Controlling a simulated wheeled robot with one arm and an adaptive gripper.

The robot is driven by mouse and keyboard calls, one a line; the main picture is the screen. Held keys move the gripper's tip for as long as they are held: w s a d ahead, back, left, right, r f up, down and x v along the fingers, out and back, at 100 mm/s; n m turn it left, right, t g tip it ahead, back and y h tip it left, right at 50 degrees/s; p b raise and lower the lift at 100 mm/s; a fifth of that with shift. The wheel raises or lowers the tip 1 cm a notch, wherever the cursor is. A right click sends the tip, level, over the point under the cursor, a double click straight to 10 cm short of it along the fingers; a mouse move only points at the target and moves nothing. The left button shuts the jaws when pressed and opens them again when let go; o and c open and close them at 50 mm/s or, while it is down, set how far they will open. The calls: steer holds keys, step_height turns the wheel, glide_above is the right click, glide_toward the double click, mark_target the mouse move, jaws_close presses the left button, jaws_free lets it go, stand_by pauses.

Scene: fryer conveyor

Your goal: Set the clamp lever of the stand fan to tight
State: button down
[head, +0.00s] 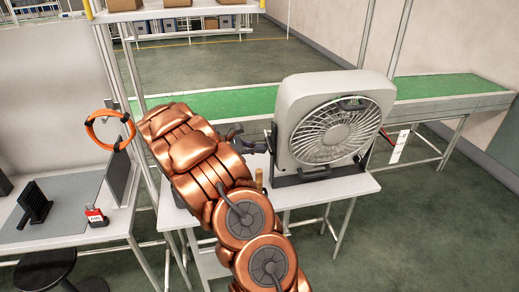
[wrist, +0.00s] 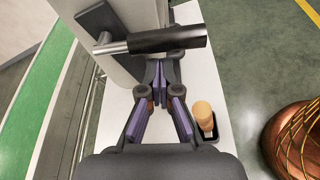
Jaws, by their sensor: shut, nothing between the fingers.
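The stand fan (head: 340,130) is a grey box fan with a round grille, standing in a dark bracket on a white table. In the wrist view its grey side (wrist: 135,18) fills the top left. The clamp lever (wrist: 168,39) there has a black cylindrical grip on a silver shaft and points right across the picture. My gripper (wrist: 160,74) is shut and empty, its purple-padded fingers meeting just below the lever's grip in the picture. Whether they touch it I cannot tell. In the head view my gripper (head: 238,137) is left of the fan; my copper arm hides part of the table.
A wooden-handled item (wrist: 204,114) stands in a black holder on the table, right of my fingers. A green conveyor (head: 440,87) runs behind the fan. A left-hand bench holds a red padlock-like item (head: 95,216) and an orange ring (head: 90,133) hangs above it.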

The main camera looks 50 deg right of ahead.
step_height(320, 180, down, 4)
steer(key=w+a+b, duration=0.2)
steer(key=r+b+v, duration=0.1)
steer(key=b+v, duration=0.1)
steer(key=v, duration=0.7)
steer(key=shift+w, duration=0.4)
steer(key=shift+r, duration=0.1)
